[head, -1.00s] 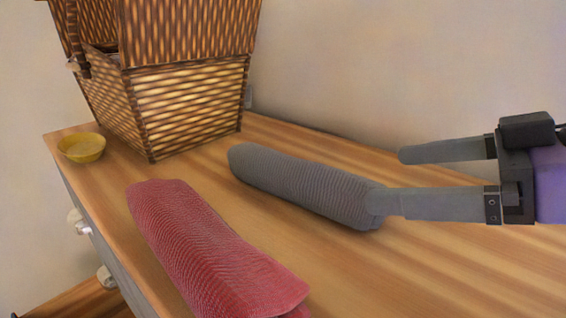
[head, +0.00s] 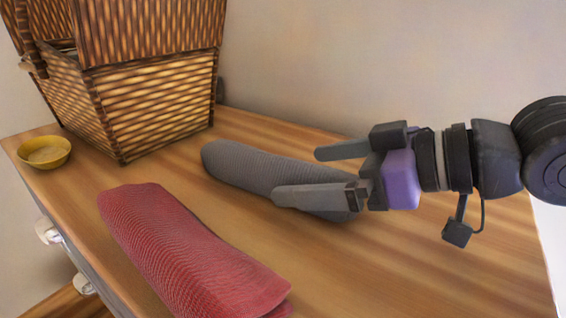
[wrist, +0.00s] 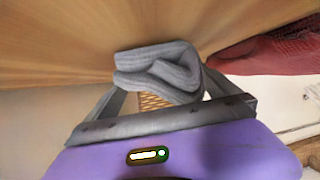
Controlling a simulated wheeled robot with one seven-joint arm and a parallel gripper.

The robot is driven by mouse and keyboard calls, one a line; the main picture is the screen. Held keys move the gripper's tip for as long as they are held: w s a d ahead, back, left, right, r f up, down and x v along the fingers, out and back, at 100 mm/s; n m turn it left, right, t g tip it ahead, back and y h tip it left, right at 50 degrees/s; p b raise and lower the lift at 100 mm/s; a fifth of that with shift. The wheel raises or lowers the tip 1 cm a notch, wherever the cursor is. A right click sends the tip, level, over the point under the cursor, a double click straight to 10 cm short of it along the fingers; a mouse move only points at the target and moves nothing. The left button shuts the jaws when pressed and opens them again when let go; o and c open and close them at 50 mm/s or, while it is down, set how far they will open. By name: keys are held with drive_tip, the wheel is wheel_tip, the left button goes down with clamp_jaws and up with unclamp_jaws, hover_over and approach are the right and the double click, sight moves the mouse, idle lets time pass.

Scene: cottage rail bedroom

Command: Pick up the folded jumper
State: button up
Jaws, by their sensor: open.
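A grey ribbed knit, folded into a long roll (head: 240,165), lies on the wooden top; it looks like the folded jumper. A red knitted folded piece (head: 185,250) lies in front of it. My gripper (head: 297,174) is open at the right end of the grey roll. One finger passes on its near side and hides part of it; the other is on its far side. In the wrist view, the roll's folded end (wrist: 155,65) shows between and beyond the fingers. I cannot tell whether the fingers touch it.
A wicker basket (head: 155,95) stands at the back left against the wall. A small yellow bowl (head: 43,152) sits at the left edge. The wooden top (head: 400,265) is clear at the front right. Drawer knobs (head: 48,232) stick out at left.

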drive_tip(key=shift+c, duration=0.2)
drive_tip(key=c, duration=1.4)
wheel_tip(320, 180, up, 20)
